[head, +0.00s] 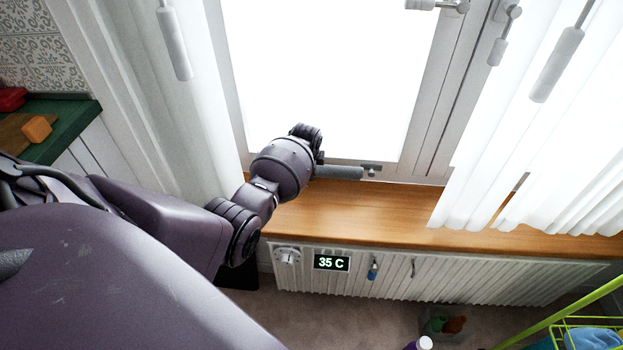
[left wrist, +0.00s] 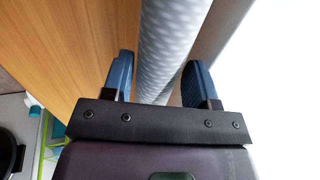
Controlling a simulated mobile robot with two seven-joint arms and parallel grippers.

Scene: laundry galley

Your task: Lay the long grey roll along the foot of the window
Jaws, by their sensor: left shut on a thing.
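The long grey roll (left wrist: 175,40) is pale and dotted in the left wrist view, where it runs out at the top edge. My left gripper (left wrist: 158,88) is shut on it, with one blue finger on each side. In the head view a short length of the roll (head: 340,172) sticks out right of my wrist, level, close to the window's bottom frame. The rest of it and my fingers are hidden behind my arm there. The window (head: 315,75) is bright above the wooden sill (head: 385,212). I cannot tell whether the roll touches the sill.
White curtains hang left (head: 190,110) and right (head: 480,180), the right one reaching over the sill. The sill between them is bare. A ribbed radiator (head: 450,280) with a 35 C display (head: 332,263) is below. A green-framed trolley (head: 570,322) stands at lower right.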

